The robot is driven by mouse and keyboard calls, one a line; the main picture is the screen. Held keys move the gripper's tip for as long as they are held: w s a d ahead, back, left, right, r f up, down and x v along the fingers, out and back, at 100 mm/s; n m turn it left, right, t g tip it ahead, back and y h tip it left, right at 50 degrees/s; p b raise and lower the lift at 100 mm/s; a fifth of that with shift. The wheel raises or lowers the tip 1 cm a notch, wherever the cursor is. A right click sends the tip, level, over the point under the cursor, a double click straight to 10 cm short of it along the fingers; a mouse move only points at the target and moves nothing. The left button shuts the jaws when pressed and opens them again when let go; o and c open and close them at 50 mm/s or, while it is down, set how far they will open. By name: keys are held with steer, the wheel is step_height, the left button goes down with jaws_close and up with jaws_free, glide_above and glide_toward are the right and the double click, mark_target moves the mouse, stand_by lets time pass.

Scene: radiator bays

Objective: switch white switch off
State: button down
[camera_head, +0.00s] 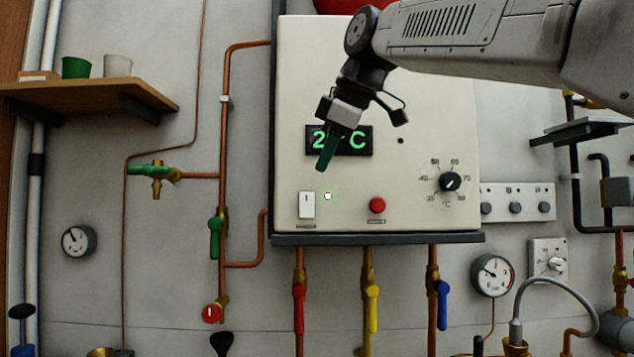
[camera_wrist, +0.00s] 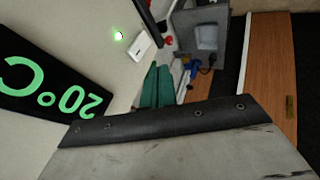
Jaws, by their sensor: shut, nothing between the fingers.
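The white switch (camera_head: 307,205) is a small upright rocker at the lower left of the cream control panel (camera_head: 430,110). A small lit green lamp (camera_head: 327,196) is just to its right. In the wrist view the white switch (camera_wrist: 140,46) lies beyond the fingertips, with the green lamp (camera_wrist: 118,36) beside it. My gripper (camera_head: 325,162) is shut and empty, with green fingers pointing down in front of the panel's display (camera_head: 358,140). It is above the switch and appears apart from it. The fingers (camera_wrist: 158,88) also show in the wrist view.
A red button (camera_head: 377,205) and a black dial (camera_head: 450,182) are on the panel to the right. Pipes with red (camera_head: 298,305), yellow (camera_head: 372,307) and blue (camera_head: 442,303) valve handles run below. A wooden shelf (camera_head: 110,90) with two cups is at the left.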

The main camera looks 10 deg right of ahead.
mark_target(313, 201)
steer(key=shift+v, duration=1.4)
steer(key=shift+w, duration=0.1)
steer(key=shift+g, duration=0.3)
steer(key=x, duration=0.4)
steer(key=w+d+x, duration=0.1)
steer(key=x, duration=0.7)
steer(key=shift+w+d+f, duration=0.15)
steer(key=shift+w, duration=0.7)
